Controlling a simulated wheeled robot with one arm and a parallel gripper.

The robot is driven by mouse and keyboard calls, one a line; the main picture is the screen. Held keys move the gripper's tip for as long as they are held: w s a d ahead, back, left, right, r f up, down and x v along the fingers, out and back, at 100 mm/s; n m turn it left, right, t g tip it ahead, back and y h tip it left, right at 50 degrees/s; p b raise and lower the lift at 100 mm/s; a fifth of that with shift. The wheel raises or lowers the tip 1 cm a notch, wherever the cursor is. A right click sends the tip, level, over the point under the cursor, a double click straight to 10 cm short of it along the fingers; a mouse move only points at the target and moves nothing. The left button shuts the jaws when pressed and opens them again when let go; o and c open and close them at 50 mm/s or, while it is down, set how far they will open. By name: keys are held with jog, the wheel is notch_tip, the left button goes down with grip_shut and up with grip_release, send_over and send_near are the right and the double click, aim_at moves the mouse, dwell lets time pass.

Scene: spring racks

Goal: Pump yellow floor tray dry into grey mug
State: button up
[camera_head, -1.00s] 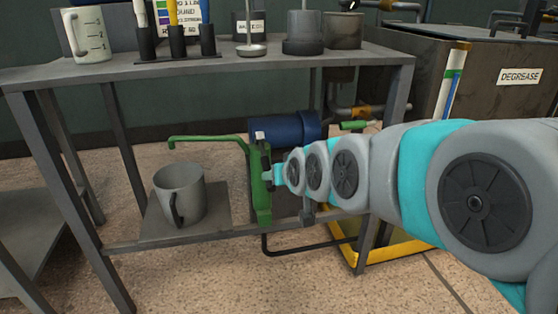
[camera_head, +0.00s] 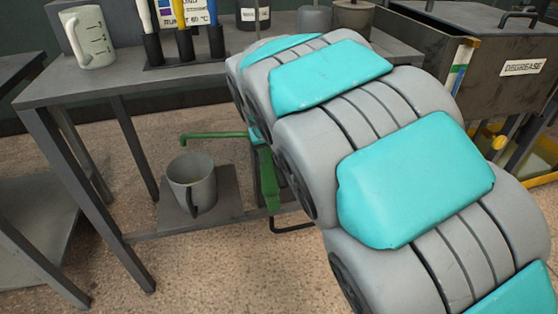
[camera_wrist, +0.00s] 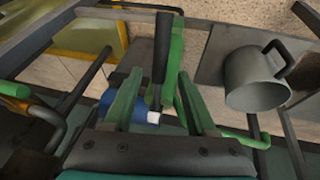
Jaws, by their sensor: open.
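The grey mug (camera_head: 203,170) stands upright on a plate on the low shelf and also shows in the wrist view (camera_wrist: 250,85). The green hand pump (camera_head: 268,180) stands right of it, its green spout (camera_head: 212,135) reaching over toward the mug; my arm hides its upper part. My gripper (camera_wrist: 160,76) is open, with a black lever handle (camera_wrist: 161,55) between its green fingers; contact cannot be told. My arm hides the gripper in the head view. The yellow floor tray (camera_head: 543,178) shows partly at the right edge; its water level cannot be told.
The steel bench top (camera_head: 110,83) above holds a white measuring jug (camera_head: 88,38) and a rack of coloured tools (camera_head: 184,45). A tank labelled DEGREASE (camera_head: 500,75) stands at the right. A blue cylinder (camera_wrist: 112,108) lies close by my left finger.

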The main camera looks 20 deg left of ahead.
jog(key=x, duration=0.5)
jog(key=shift+d+f, duration=0.1)
jog(key=shift+f, duration=0.15)
jog(key=shift+c, duration=0.3)
grip_shut()
dwell(0.8)
